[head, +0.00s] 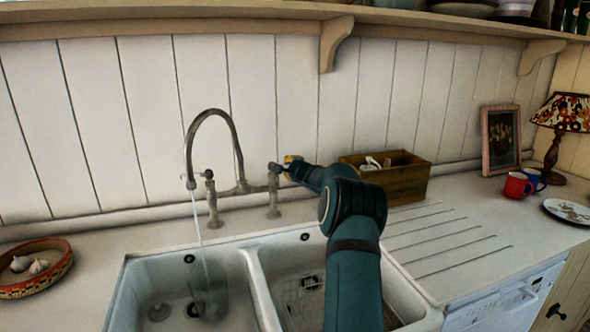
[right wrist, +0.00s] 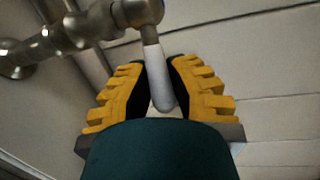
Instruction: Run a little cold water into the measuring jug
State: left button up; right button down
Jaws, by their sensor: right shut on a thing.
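The bridge tap (head: 240,187) stands behind the double sink, its arched spout over the left basin. A thin stream of water (head: 198,222) falls from the spout. The clear measuring jug (head: 209,290) stands in the left basin under the stream; its water level is too faint to tell. My right gripper (head: 290,166) is at the tap's right-hand lever. In the right wrist view its yellow fingers (right wrist: 159,92) are shut on the white lever (right wrist: 152,65), one on each side. My left gripper is not in view.
The right basin (head: 285,265) lies under my right arm and holds a wire rack. A wooden box (head: 405,182) stands right of the tap. Red (head: 515,187) and blue mugs, a plate and a lamp are farther right. A bowl of garlic (head: 45,280) is at left.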

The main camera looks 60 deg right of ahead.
jog(key=shift+r, duration=0.1)
jog(key=c, duration=0.8)
grip_release()
jog(key=shift+c, duration=0.2)
jog(key=shift+s, duration=0.1)
jog(key=v, duration=1.2)
